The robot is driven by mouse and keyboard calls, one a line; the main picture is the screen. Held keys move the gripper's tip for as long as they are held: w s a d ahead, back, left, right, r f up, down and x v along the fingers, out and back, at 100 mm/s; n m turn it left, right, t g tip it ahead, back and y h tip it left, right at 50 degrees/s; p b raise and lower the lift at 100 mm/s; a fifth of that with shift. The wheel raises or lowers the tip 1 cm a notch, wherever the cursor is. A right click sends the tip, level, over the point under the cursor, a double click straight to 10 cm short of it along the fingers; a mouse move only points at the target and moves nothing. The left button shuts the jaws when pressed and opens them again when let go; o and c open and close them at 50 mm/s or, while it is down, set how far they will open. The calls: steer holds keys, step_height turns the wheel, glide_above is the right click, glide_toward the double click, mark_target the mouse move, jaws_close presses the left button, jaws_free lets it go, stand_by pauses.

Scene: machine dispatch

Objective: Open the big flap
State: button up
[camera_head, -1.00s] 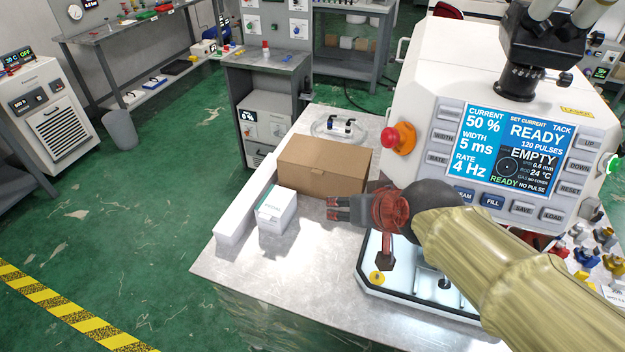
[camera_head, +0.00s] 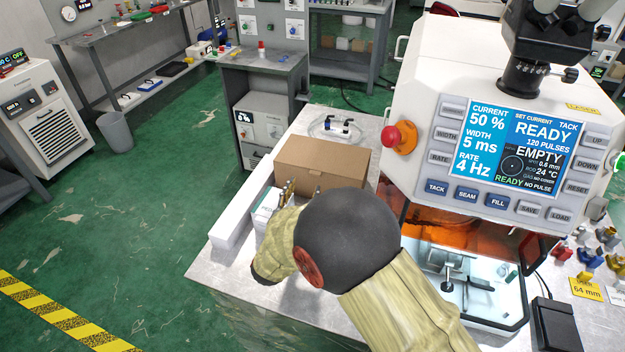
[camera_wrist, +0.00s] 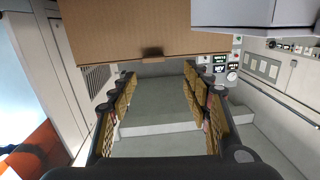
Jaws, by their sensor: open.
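A brown cardboard box (camera_head: 325,160) stands on the metal table with its top closed. No part is labelled as the big flap, so I cannot tell for sure which panel that is. My gripper (camera_head: 287,188) is at the near left of the box, by the small white carton, partly hidden by my arm. In the wrist view my gripper (camera_wrist: 160,85) is open, with nothing held between its fingers. Contact with the box is not visible.
The white carton (camera_head: 265,205) and a long white block (camera_head: 240,218) stand left of the box. The white machine (camera_head: 430,85), with a red knob (camera_head: 391,137), an orange-tinted window (camera_head: 465,238) and a lit tray, stands at right. Clear tubing (camera_head: 335,127) lies behind the box.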

mark_target(314, 175)
steer(key=shift+h, duration=0.4)
steer(key=shift+d+f+b+x, duration=0.15)
steer(key=shift+b+x, duration=0.25)
steer(key=shift+x, duration=0.75)
steer(key=shift+f+b+x, duration=0.15)
steer(key=shift+b+x, duration=0.3)
steer(key=shift+x, duration=0.7)
steer(key=shift+d+f+b+x, duration=0.15)
steer(key=shift+b+x, duration=0.25)
steer(key=shift+x, duration=0.75)
steer(key=shift+s, duration=0.1)
steer(key=shift+c, duration=0.4)
steer(key=c, duration=1.1)
jaws_close()
